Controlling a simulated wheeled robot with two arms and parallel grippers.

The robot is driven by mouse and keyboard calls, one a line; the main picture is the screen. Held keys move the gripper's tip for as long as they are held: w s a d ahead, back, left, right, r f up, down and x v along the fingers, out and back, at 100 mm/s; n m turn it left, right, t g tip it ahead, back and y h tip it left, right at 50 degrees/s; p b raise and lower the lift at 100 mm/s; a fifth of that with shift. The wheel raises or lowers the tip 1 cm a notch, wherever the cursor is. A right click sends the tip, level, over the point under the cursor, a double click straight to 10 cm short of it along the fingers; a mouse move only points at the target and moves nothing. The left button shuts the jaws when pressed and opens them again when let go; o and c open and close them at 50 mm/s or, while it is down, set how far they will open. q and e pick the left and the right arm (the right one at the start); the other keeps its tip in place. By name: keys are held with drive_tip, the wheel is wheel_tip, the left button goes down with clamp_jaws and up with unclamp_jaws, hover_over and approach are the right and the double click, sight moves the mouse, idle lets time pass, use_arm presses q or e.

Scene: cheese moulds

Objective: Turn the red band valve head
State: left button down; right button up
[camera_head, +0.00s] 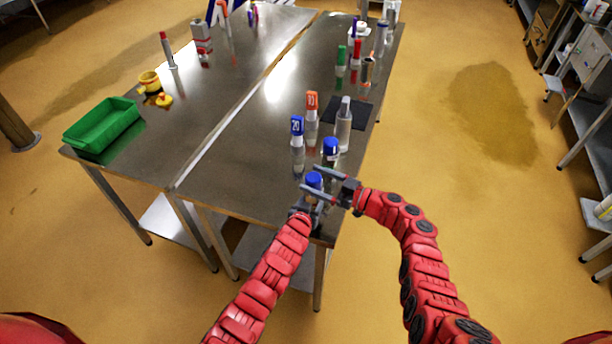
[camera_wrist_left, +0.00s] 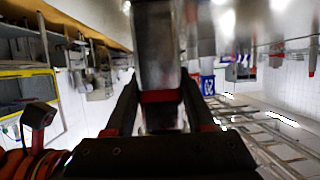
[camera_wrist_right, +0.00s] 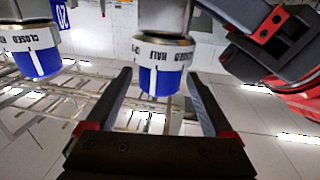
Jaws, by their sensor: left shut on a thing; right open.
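The valve held near the table's front edge has a grey metal body (camera_wrist_left: 157,50) with a red band (camera_wrist_left: 160,97) across it in the left wrist view. My left gripper (camera_head: 303,208) is shut on this body, below the blue head (camera_head: 313,180). In the right wrist view the head (camera_wrist_right: 160,80) hangs upside down in the picture, with a white ring lettered "HALF" and "CLOSED". My right gripper (camera_head: 311,182) is open, its fingers on either side of the head, with gaps visible. A second blue-headed valve (camera_head: 330,147) stands just behind; it also shows in the right wrist view (camera_wrist_right: 37,60).
Bottles with blue (camera_head: 297,127) and orange (camera_head: 312,102) labelled tops and a grey bottle (camera_head: 344,118) stand close behind. A dark mat (camera_head: 358,116) lies there. A green tray (camera_head: 103,125) and yellow pieces (camera_head: 150,82) are at left.

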drive_tip(key=v, duration=0.8)
